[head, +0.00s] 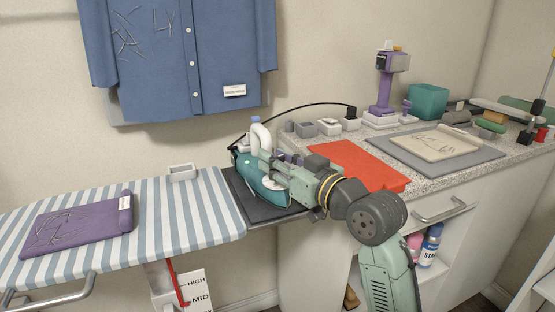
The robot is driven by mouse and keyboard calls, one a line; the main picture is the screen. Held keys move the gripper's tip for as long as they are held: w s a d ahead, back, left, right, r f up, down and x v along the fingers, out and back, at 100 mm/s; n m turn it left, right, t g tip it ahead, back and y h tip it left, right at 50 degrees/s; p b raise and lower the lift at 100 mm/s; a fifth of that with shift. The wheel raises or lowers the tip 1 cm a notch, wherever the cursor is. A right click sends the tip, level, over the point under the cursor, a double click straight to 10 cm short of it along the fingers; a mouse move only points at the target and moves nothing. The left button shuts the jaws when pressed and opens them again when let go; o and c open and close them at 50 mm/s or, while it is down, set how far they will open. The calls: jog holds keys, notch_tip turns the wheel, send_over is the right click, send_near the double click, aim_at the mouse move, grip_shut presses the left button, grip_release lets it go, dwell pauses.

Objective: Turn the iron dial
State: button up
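A teal iron (262,193) with a white looped handle stands on a dark rest pad (238,186) at the right end of the ironing board. A pale round disc (273,184) shows on its side; it may be the dial, but I cannot be sure. My gripper (273,170) is at the right side of the iron, in front of part of its body. Its fingers overlap the iron in the picture, so I cannot tell whether they touch it or how far apart they are. A black cord runs from the iron to the wall side of the counter.
A striped ironing board (190,220) carries a folded purple garment (80,225) and a small white tray (182,172). A blue shirt hangs on the wall.

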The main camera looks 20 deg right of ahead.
grip_shut()
jog(key=shift+h, duration=0.3)
jog(key=m+h, duration=0.1)
jog(key=h, duration=0.1)
jog(key=m+h, duration=0.2)
jog(key=shift+a+t, duration=0.2)
jog(key=shift+t, duration=0.2)
jog(key=m+h+p, duration=0.1)
jog(key=m+h, duration=0.1)
jog(key=h, duration=0.1)
jog(key=m+g+h, duration=0.1)
jog(key=m+h, duration=0.1)
jog(key=h, duration=0.1)
jog(key=shift+m+h+p, duration=0.3)
jog(key=shift+h+p, duration=0.1)
jog(key=m+g+h, duration=0.1)
jog(key=h, duration=0.1)
jog(key=m+g+h, duration=0.1)
jog(key=m+h, duration=0.1)
jog(key=shift+w+h+p, duration=0.1)
jog(key=shift+h+p, duration=0.3)
jog(key=shift+d+m+g+h, duration=0.15)
jog(key=shift+m+g+h, duration=1.35)
jog(key=shift+g+h, duration=0.15)
jog(key=shift+d+g, duration=0.1)
jog(key=shift+g, duration=0.25)
